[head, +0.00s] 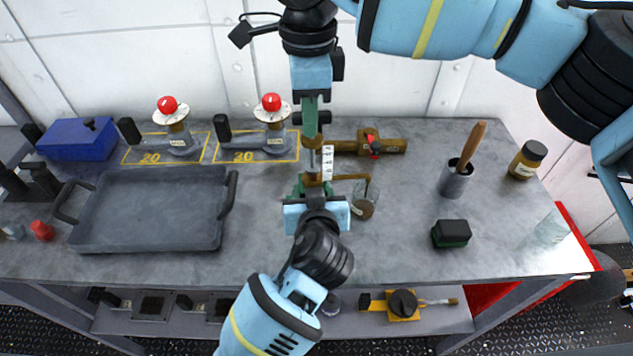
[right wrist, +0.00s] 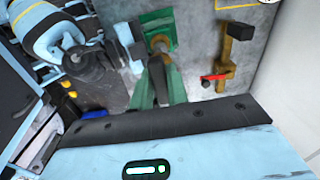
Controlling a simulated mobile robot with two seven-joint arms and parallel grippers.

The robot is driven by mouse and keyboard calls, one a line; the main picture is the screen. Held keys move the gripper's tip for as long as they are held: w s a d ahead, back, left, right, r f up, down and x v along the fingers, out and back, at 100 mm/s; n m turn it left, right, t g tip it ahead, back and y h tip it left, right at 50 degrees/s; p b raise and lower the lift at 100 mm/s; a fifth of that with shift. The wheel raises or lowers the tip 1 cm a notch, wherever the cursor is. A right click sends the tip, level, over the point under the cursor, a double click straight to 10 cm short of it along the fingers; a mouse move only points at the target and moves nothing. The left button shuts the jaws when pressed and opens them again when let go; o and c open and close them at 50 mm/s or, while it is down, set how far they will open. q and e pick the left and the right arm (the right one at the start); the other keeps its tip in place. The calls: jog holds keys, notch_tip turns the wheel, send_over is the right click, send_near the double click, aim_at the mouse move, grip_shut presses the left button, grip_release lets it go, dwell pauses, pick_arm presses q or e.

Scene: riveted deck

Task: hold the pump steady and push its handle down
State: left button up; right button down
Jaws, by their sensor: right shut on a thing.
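The brass-coloured pump (head: 313,162) stands upright near the middle of the bench, beside a white marked scale (head: 327,160). My right gripper (head: 310,122) comes down from above and is shut on the top of the pump's rod, at the handle, which its green fingers mostly hide. In the right wrist view, these fingers (right wrist: 160,95) point at the pump (right wrist: 159,43). My left gripper (head: 313,187) reaches in from the front, its green fingers around the lower pump body. I cannot tell whether they press on it.
A glass (head: 364,203) with brown contents stands right of the pump, by the spout. A brass fitting with a red lever (head: 372,145) lies behind. A grey tray (head: 150,245) and two red-knobbed devices (head: 176,125) are left. A cup (head: 456,180) and black-green block (head: 451,234) are right.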

jog(key=shift+f, duration=0.7)
jog(key=c, duration=1.3)
grip_release()
jog(key=shift+r, duration=0.15)
notch_tip(320, 180, up, 12)
notch_tip(320, 180, up, 5)
jog(key=shift+f, duration=0.1)
